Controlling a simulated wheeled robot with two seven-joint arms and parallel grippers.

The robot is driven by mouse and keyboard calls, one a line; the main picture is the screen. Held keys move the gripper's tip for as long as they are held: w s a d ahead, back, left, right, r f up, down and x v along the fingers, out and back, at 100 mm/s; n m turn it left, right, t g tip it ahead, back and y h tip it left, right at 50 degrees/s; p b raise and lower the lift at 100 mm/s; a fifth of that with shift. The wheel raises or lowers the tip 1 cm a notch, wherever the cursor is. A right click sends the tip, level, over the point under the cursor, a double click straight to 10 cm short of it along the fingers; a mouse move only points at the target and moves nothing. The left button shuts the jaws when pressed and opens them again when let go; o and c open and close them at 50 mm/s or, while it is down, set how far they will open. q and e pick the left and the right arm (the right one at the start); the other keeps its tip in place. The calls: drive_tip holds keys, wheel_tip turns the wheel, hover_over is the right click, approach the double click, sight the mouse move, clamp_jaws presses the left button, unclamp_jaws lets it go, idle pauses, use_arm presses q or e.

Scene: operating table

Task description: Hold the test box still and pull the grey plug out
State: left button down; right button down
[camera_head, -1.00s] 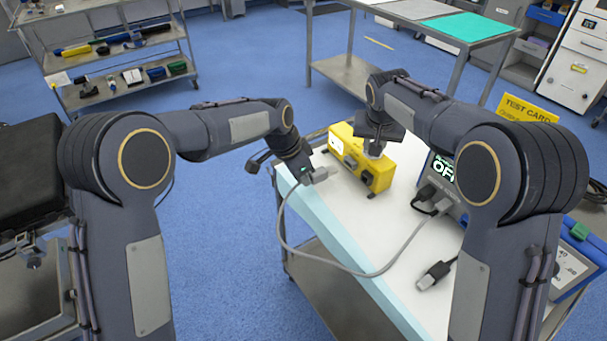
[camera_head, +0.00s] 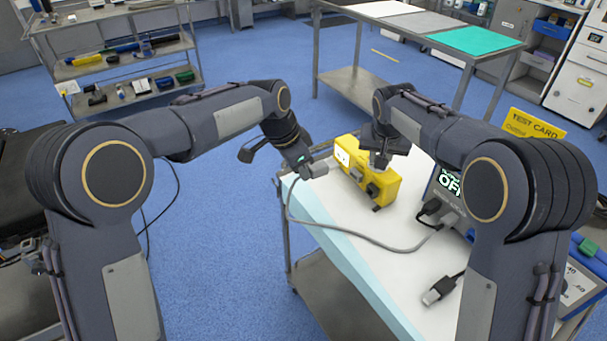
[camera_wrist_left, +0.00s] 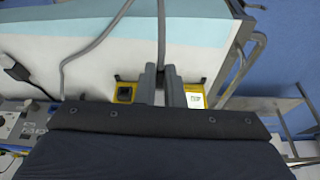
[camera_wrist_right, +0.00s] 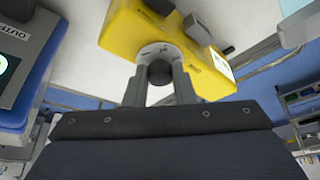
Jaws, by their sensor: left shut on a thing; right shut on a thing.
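The yellow test box (camera_head: 385,184) sits on the white-topped cart; a dark socket (camera_wrist_left: 124,92) shows on its face in the left wrist view. My right gripper (camera_head: 378,158) is over the box, shut on its dark round knob (camera_wrist_right: 159,73). My left gripper (camera_head: 307,168) is shut on the grey plug (camera_head: 319,169), just left of the box. A narrow gap seems to show between plug and box in the head view. In the left wrist view my fingers (camera_wrist_left: 160,85) hide the plug's front end. The grey cable (camera_head: 345,232) runs from the plug in a loop.
The cable leads toward a monitor (camera_head: 447,185) reading "OF", partly hidden by my right arm. A loose dark connector (camera_head: 440,290) lies on the cart top (camera_head: 372,262). A yellow test card (camera_head: 533,124) stands behind. Blue floor is open left of the cart.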

idle(0.3)
drive_tip(key=c, duration=1.1)
unclamp_jaws()
drive_tip(key=v, duration=1.2)
